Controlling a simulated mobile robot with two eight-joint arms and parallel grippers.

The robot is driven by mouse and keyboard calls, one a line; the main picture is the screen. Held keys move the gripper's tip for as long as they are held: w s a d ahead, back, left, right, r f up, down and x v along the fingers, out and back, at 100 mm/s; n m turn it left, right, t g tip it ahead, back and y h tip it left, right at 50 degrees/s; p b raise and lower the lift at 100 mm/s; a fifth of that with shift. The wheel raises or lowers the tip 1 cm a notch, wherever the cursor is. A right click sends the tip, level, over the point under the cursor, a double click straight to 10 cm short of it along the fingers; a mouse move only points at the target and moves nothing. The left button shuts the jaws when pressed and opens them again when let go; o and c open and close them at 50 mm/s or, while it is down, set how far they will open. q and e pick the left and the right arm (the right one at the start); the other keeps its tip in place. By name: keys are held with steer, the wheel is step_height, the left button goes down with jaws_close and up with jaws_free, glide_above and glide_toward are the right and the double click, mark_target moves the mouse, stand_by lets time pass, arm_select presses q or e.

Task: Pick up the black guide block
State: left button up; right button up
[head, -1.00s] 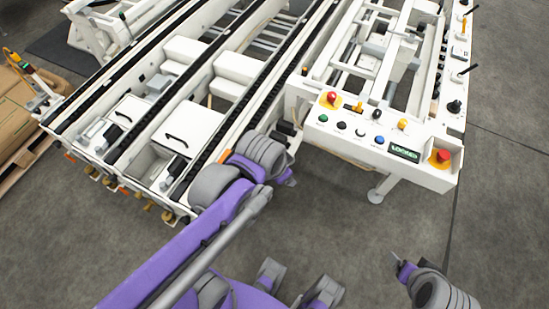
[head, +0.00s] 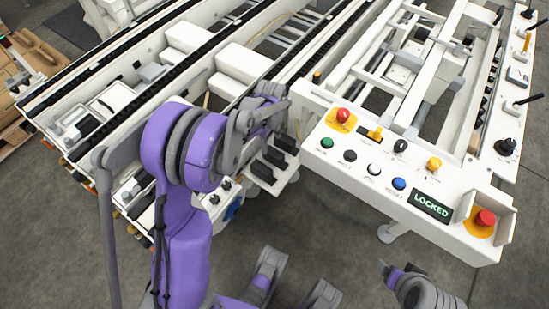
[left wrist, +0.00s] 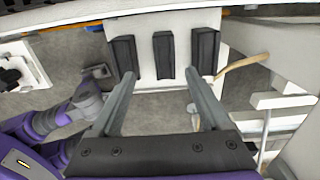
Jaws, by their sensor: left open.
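Three black guide blocks stand side by side on a white plate at the side of the white machine. In the left wrist view they are a left block (left wrist: 124,56), a middle block (left wrist: 163,55) and a right block (left wrist: 204,50). In the head view the blocks (head: 273,157) show just right of my left forearm. My left gripper (left wrist: 160,74) is open and empty. Its two grey fingers point toward the row, with the middle block between their lines and apart from it. In the head view my own arm largely hides the fingers. My right gripper is not in view; only part of that arm shows.
A white control panel (head: 340,165) with coloured buttons, red stops and a "LOCKED" display (head: 431,206) stands right of the blocks. White conveyor rails (head: 150,65) run behind. A brown strip (left wrist: 243,64) lies near the right block. Grey floor is free in front.

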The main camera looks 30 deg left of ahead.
arm_select(q)
glide_above(274, 153)
steer(key=f, duration=0.2)
steer(key=f+b, duration=0.1)
steer(key=f, duration=0.1)
steer(key=shift+s+a, duration=0.25)
steer(key=shift+s, duration=0.1)
steer(key=f, duration=0.1)
steer(key=f+b, duration=0.1)
steer(key=f, duration=0.3)
steer(key=shift+w+d+f, duration=0.2)
steer(key=shift+w+d, duration=0.05)
steer(key=shift+w, duration=0.1)
steer(key=shift+r, duration=0.1)
jaws_close()
